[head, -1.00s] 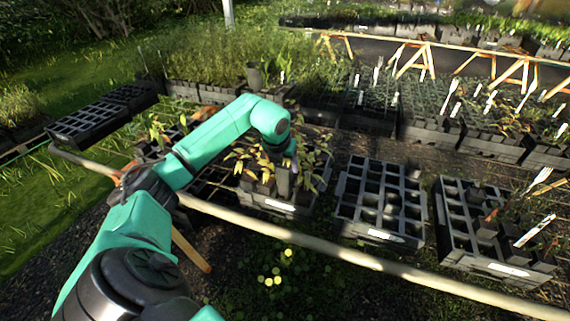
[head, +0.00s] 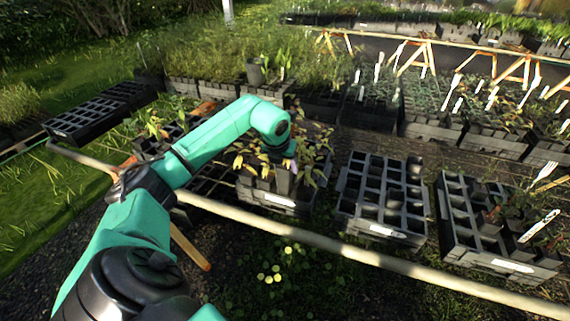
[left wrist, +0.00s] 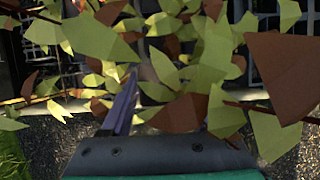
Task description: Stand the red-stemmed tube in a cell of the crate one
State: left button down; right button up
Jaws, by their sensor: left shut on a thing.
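My left gripper (head: 285,168) points down among leafy tubes at the near crate (head: 275,201). It is shut on a dark tube (head: 284,184); the grip itself is largely hidden by leaves and the wrist. In the left wrist view one purple-grey finger (left wrist: 123,106) shows, and green and red-brown leaves (left wrist: 205,75) cover most of the rest. Thin reddish stems show at the sides there. I cannot tell whether the held tube is clear of the crate. My right gripper is not in view.
A black crate with many open cells (head: 383,227) stands right of the near crate. Another crate (head: 490,252) with some tubes and white labels is at the far right. A pale rail (head: 330,244) runs across in front. Filled trays (head: 430,130) stand behind.

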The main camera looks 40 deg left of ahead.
aim_at(285, 182)
pick_arm(q)
jog(key=shift+f+b, duration=2.5)
jog(key=shift+f, duration=0.95)
jog(key=shift+f, duration=0.2)
jog(key=shift+c, duration=0.2)
grip_release()
jog(key=b+v, duration=0.1)
jog(key=v, duration=1.3)
jog(key=shift+s+r, duration=0.2)
jog(key=shift+r, duration=0.1)
jog(key=shift+d, duration=0.1)
